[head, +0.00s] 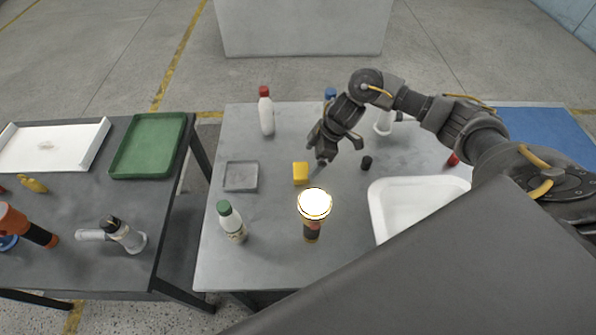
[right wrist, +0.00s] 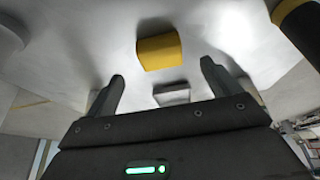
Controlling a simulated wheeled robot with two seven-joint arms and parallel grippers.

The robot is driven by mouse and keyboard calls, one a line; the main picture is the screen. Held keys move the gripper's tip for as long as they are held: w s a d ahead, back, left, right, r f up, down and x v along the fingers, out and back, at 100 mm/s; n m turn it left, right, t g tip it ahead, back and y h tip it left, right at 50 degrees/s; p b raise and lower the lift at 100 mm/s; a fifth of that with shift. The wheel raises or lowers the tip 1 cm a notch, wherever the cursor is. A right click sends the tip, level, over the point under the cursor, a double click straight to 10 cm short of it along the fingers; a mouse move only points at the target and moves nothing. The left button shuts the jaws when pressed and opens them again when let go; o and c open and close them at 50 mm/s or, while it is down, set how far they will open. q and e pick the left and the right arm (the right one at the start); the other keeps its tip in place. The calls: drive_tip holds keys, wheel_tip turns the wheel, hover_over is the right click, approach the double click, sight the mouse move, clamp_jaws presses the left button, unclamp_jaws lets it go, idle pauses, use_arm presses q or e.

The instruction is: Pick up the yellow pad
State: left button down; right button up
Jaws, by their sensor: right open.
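The yellow pad (head: 300,173) is a small block lying on the grey table, near its middle. In the right wrist view the yellow pad (right wrist: 160,52) shows ahead of the fingers, a little above the gap between them. My right gripper (head: 321,158) is above the table, just to the right of the pad and apart from it. In the right wrist view its two fingers (right wrist: 162,84) are spread with nothing between them. My left gripper is not in view.
A lit flashlight (head: 311,228) stands in front of the pad. A grey square tray (head: 241,176) lies left of it, with a green-capped bottle (head: 232,225) nearby. A red-capped bottle (head: 266,114) stands behind. A small black object (head: 366,162) and white tray (head: 384,213) are to the right.

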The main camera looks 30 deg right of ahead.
sight(303, 169)
drive_tip(key=shift+x, duration=1.05)
drive_tip(key=shift+w+a+f, duration=0.15)
drive_tip(key=shift+a+f, duration=0.1)
drive_tip(key=shift+f, duration=0.05)
drive_tip(key=p+x, duration=0.1)
drive_tip(key=x, duration=0.2)
drive_tip(key=shift+w+f, duration=0.1)
drive_tip(key=shift+f, duration=0.2)
drive_tip(key=shift+a+f, duration=0.15)
drive_tip(key=shift+f, duration=0.15)
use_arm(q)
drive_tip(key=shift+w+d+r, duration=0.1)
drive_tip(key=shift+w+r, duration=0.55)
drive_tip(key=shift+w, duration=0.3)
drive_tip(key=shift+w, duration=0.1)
use_arm(e)
drive_tip(key=shift+c, duration=0.3)
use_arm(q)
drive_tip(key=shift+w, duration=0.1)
use_arm(e)
drive_tip(key=c, duration=1)
